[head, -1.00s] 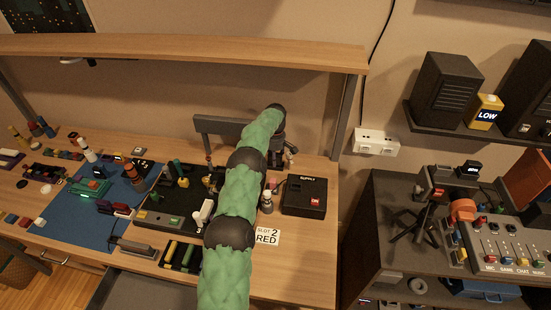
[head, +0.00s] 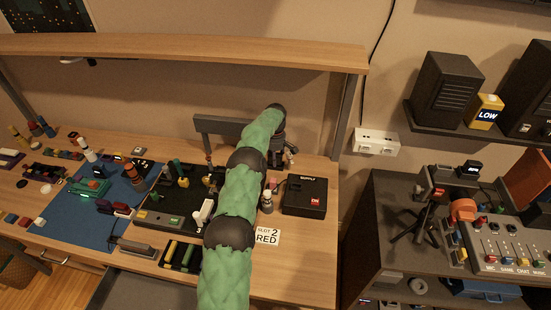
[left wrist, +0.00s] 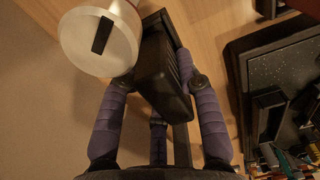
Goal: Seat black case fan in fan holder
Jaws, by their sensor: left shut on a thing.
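My left gripper (head: 286,153) is at the back right of the desk, mostly hidden behind my green arm in the head view. In the left wrist view its purple-grey fingers (left wrist: 160,82) are shut on a boxy black thing with ribbed sides, which looks like the black case fan (left wrist: 163,72). The fan is tilted in this view, with wood behind it. In the head view I cannot make it out clearly. I cannot pick out the fan holder for certain, nor tell whether the fan touches it. My right gripper is not in view.
A pale round thing with a black slot (left wrist: 98,42) is close to the left finger. The black supply box (head: 304,198) stands right of my arm, near a "SLOT 2 RED" card (head: 267,236). A grey panel (head: 220,128) stands behind. Small parts crowd the blue mat (head: 75,222).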

